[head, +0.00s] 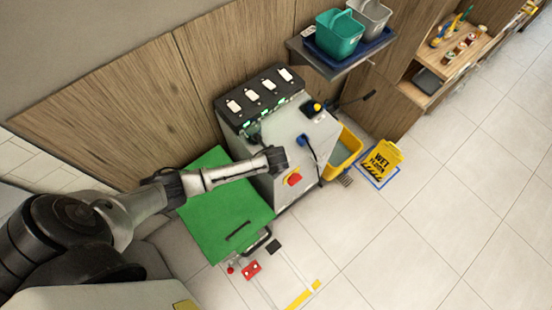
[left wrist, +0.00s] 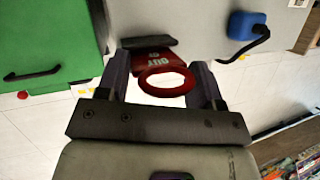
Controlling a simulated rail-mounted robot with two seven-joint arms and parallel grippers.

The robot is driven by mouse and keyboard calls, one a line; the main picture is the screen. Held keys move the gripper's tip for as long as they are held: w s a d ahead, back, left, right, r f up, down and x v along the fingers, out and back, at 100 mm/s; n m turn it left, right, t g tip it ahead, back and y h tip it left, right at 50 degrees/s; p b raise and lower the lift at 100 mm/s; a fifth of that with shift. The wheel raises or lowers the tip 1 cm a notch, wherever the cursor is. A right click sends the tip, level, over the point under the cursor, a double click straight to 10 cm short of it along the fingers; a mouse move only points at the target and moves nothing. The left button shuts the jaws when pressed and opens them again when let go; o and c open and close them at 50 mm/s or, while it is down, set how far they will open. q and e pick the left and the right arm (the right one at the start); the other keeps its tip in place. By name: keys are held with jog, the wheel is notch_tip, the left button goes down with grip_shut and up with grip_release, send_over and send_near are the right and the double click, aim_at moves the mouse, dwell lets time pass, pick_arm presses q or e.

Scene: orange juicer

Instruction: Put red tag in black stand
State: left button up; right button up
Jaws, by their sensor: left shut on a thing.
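The red tag (left wrist: 158,79) has a round hole and white lettering that includes "OUT". It sits between the two fingers of my left gripper (left wrist: 163,84), which is shut on it. A dark flat piece (left wrist: 147,42) lies at the tag's far end; I cannot tell whether it is the black stand or whether the tag touches it. A small black square (head: 273,246) lies near the green case. My right gripper is not in view.
The green case (head: 222,205) with a black handle stands left of the cabinet. A yellow bucket (head: 343,153) and wet floor sign (head: 384,158) stand to the right. The tiled floor at right is clear.

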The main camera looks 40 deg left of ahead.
pick_arm(q)
jog(key=o, duration=1)
jog(key=p+v, duration=0.1)
jog(key=v, duration=1.1)
jog(key=s+d+n+h, duration=0.3)
jog(key=s+d+n, duration=0.3)
jog(key=s+n, duration=0.4)
jog(key=s+a+r+n, duration=0.1)
jog(key=s+r+n, duration=0.4)
jog(key=s+n, duration=0.4)
jog(key=s, duration=0.3)
jog(key=shift+a+n+h, duration=0.3)
jog(key=shift+n, duration=0.1)
jog(key=shift+w, duration=0.1)
